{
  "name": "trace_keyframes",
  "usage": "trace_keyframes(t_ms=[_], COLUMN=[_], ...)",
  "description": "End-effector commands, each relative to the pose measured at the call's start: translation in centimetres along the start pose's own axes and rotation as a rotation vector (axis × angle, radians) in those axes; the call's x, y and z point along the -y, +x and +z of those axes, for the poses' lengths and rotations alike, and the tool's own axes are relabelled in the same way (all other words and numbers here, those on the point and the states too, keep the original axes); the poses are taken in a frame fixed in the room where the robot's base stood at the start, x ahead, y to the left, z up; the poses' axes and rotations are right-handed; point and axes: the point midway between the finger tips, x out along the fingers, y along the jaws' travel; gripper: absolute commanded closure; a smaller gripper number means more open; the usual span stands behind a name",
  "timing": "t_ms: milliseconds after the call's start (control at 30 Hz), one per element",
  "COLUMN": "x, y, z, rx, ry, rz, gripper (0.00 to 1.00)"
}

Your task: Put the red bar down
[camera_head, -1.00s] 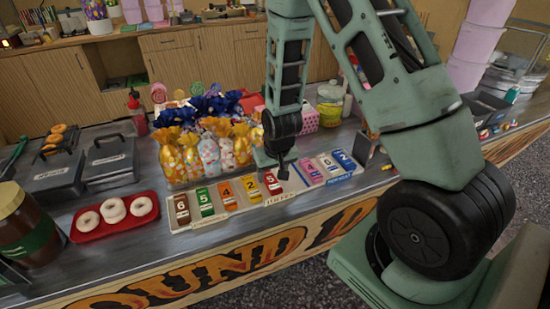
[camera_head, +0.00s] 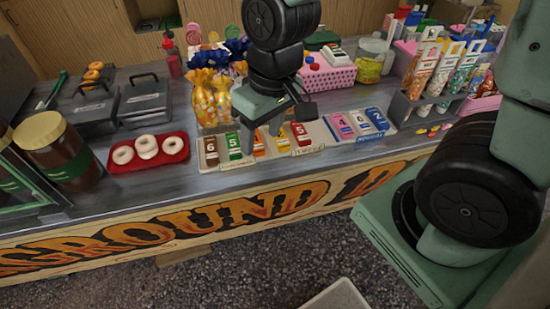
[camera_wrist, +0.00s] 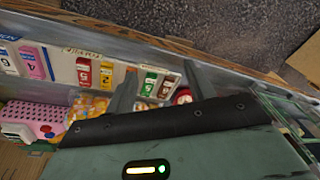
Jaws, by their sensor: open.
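My gripper (camera_head: 262,135) is open, left of the red bar and in front of the middle of the row, partly hiding the bars there. In the wrist view my gripper (camera_wrist: 160,85) has its fingers apart with nothing held between them. The green bar (camera_wrist: 150,83) and brown bar (camera_wrist: 167,86) show beyond the gap. The red bar is clear of both fingers.
A second tray section at the right holds a pink bar (camera_head: 341,126) and blue bars (camera_head: 376,119). Bagged sweets (camera_head: 211,98) stand behind the row. A pink dotted box (camera_head: 328,78) is behind the tray. A red tray of doughnuts (camera_head: 178,158) lies left.

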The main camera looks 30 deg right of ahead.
Motion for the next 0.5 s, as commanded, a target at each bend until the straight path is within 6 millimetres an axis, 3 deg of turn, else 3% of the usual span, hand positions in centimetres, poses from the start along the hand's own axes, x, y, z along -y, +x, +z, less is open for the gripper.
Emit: trace_keyframes(t_ms=[33, 100, 200, 300, 500], x=[2.9, 5.5, 7.4, 8.0, 8.0], y=[-1.2, -2.4, -3.5, -3.9, -3.9], z=[2.0, 4.6, 7.4, 8.7, 8.8], rx=[0.023, 0.06, 0.098, 0.115, 0.119], ry=[-0.108, -0.226, -0.338, -0.386, -0.389], rz=[-0.008, -0.007, 0.004, 0.012, 0.013], gripper=[0.46, 0.46, 0.46, 0.46, 0.46])
